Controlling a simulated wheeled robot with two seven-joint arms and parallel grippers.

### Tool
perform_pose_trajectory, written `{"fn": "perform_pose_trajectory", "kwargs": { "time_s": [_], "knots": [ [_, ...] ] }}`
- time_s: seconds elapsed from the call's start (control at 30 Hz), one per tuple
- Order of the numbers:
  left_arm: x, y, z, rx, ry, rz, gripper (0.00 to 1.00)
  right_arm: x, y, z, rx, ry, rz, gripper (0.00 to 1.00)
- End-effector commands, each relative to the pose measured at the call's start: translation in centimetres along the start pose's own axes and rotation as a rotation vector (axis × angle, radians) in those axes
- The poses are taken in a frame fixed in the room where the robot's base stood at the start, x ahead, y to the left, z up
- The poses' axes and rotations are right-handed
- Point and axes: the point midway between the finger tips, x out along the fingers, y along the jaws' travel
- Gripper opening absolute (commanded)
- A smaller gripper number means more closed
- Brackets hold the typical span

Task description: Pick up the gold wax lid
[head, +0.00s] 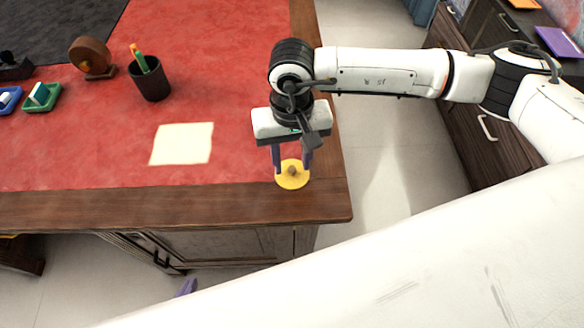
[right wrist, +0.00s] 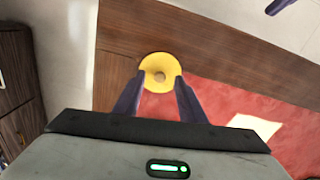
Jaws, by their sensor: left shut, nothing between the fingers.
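The gold wax lid (head: 292,181) is a round yellow disc with a small brownish knob in its middle. It lies flat on the wooden border of the desk, near the front right corner; it also shows in the right wrist view (right wrist: 160,61). My right gripper (head: 291,163) points down over the lid, open, with a purple finger on each side of the knob. In the right wrist view its fingertips (right wrist: 160,78) are apart, with nothing gripped. My left gripper (head: 187,287) shows only as a purple tip below the desk's front edge, away from the lid.
A cream paper (head: 182,144) lies left of the lid on the red leather. Farther back are a dark pen cup (head: 150,80), a brown wooden roller (head: 92,57) and a green tray (head: 41,98). The desk's right edge is close to the lid.

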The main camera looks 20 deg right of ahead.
Motion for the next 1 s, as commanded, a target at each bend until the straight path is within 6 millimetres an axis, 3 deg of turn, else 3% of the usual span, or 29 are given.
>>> {"fn": "perform_pose_trajectory", "kwargs": {
  "time_s": [0.13, 0.37, 0.6, 0.87, 1.0],
  "knots": [
    [0.0, -0.1, -1.1, 0.002, 0.017, -0.001, 0.00, 1.3, 0.1, 0.0, 0.001, -0.001, 0.001, 0.37],
    [0.1, -0.1, -1.1, 0.003, 0.019, -0.001, 0.00, 1.4, 0.0, 0.0, 0.001, 0.001, 0.000, 0.37],
    [0.0, -0.1, -0.9, 0.002, 0.014, -0.001, 0.00, 1.4, 0.0, 0.0, 0.001, 0.001, 0.000, 0.00],
    [-0.1, 0.0, -0.5, 0.000, 0.007, -0.001, 0.00, 1.3, 0.0, 0.0, 0.001, 0.001, -0.001, 0.00],
    [0.1, -0.1, -0.2, 0.000, 0.006, -0.001, 0.00, 0.0, 0.0, -0.1, 0.000, 0.004, -0.003, 0.00]
  ]
}}
